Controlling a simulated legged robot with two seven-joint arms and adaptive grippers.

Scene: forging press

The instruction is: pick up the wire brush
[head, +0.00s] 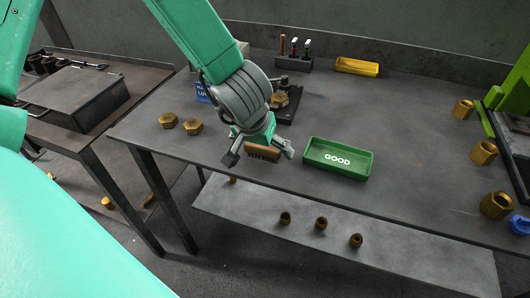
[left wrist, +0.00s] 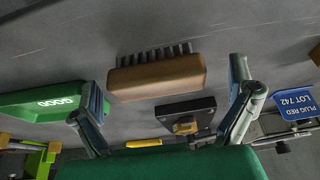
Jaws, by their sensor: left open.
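The wire brush (head: 262,153) has a brown wooden block and dark bristles. In the head view it shows at my left gripper (head: 260,156), near the table's front edge. In the left wrist view the brush (left wrist: 157,77) lies across the space ahead of my left gripper (left wrist: 166,97). The two fingers stand apart, one toward each end of the brush. I cannot tell whether they touch it. My right gripper is not in view.
A green GOOD tray (head: 338,159) stands just right of the gripper. Brass nuts (head: 193,127) lie to the left. A dark fixture (head: 291,108) holding a brass part, a blue sign (head: 203,92) and a yellow tray (head: 357,67) stand farther back.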

